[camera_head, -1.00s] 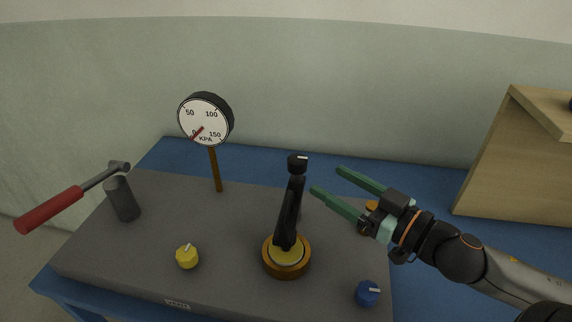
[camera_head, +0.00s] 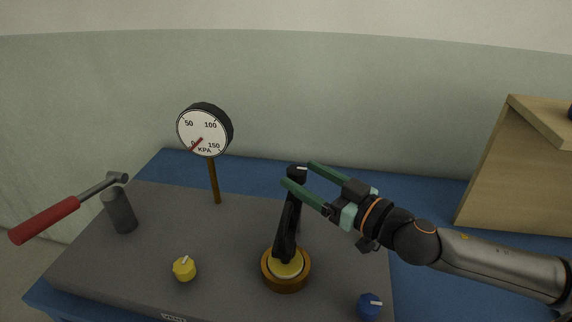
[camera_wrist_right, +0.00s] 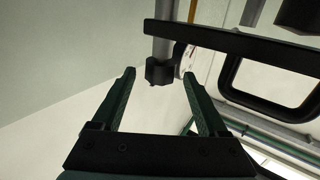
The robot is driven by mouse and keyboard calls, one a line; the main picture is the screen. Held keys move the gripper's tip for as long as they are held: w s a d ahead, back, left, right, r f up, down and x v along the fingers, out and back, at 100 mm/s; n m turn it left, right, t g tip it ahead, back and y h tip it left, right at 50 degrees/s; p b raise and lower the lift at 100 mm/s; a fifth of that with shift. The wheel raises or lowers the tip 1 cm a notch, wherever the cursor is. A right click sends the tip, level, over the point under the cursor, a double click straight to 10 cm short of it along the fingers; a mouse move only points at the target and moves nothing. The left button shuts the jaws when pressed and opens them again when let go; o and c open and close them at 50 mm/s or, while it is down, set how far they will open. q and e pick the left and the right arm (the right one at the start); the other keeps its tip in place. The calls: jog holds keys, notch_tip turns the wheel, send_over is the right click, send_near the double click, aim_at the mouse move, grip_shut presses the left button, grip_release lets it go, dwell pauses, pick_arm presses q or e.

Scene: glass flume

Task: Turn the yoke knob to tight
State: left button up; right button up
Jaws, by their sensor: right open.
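The black yoke knob (camera_head: 297,174) with a white mark sits on top of the black yoke (camera_head: 287,225), above a brass ring (camera_head: 285,281) with a yellow centre. My right gripper (camera_head: 298,174) is open, its two green fingers reaching to the knob from the right. In the head view the fingertips lie on either side of the knob. In the right wrist view a dark faceted knob (camera_wrist_right: 159,71) on a grey shaft shows between the spread fingertips. I cannot tell whether either finger touches it. My left gripper is not in view.
A pressure gauge (camera_head: 204,130) stands on a post behind left. A yellow knob (camera_head: 184,268) and a blue knob (camera_head: 369,306) sit on the grey housing (camera_head: 140,270). A red-handled lever (camera_head: 45,220) is at far left. A wooden box (camera_head: 515,180) stands at right.

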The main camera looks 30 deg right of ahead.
aim_at(290, 166)
jog(key=shift+p+x, duration=0.65)
jog(key=shift+x, duration=2.1)
jog(key=shift+c, duration=0.3)
grip_shut()
